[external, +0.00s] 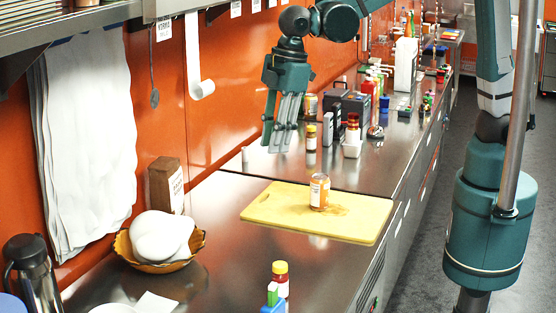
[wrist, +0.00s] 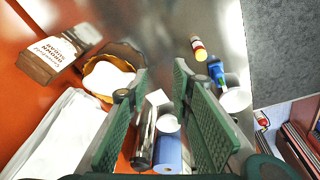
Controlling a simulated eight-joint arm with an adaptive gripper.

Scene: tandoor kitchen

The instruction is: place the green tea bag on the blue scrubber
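My gripper (external: 281,138) hangs in the air above the steel counter, left of and above the yellow cutting board. In the wrist view its two green finger pads (wrist: 158,110) stand wide apart with nothing between them. At the bottom of the external view, a small upright green item (external: 272,291) stands at a blue item (external: 271,307), beside a bottle with a yellow cap. The blue item also shows in the wrist view (wrist: 217,73), right of the fingers. I cannot tell for certain whether these are the tea bag and the scrubber.
The yellow cutting board (external: 262,213) carries an orange-labelled jar (external: 319,192). A bowl (external: 190,255) with white lumps, a brown carton (external: 166,186) and a dark flask (external: 36,275) stand at left. The yellow-capped bottle (external: 280,276) is near the front edge. Jars and boxes crowd the far counter.

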